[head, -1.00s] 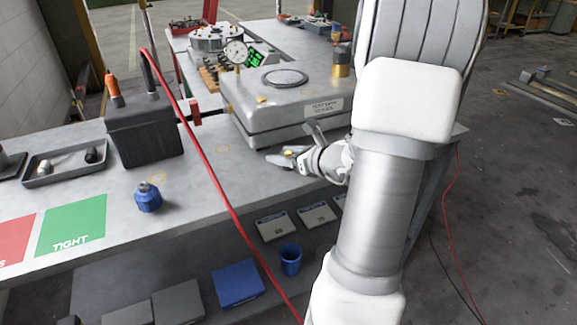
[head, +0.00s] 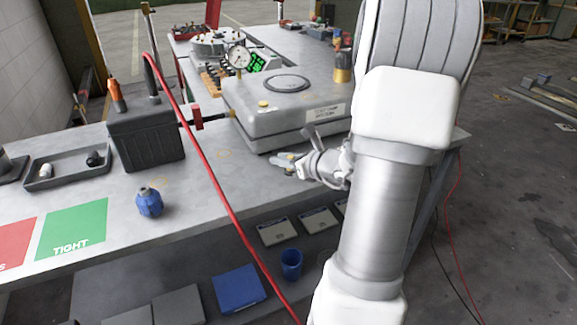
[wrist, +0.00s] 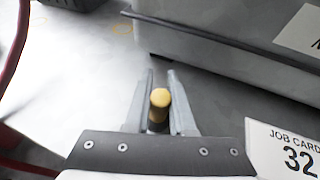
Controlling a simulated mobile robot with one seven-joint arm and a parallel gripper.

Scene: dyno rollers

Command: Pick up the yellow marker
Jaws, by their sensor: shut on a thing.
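The yellow marker (wrist: 160,98) stands between my gripper's two fingers in the wrist view, its round yellow end toward the camera. My gripper (wrist: 160,88) is shut on it. In the head view my gripper (head: 284,162) is just above the bench in front of the grey box, and a small yellowish spot shows between the fingers. The lower part of the marker is hidden by the gripper and the view angle, so I cannot tell whether it touches the bench.
The grey box (head: 290,118) is close behind my gripper. A red cable (head: 205,160) crosses the bench to the left. A blue object (head: 149,201) stands near the green TIGHT pad (head: 72,228). A job card (wrist: 290,150) shows at right in the wrist view.

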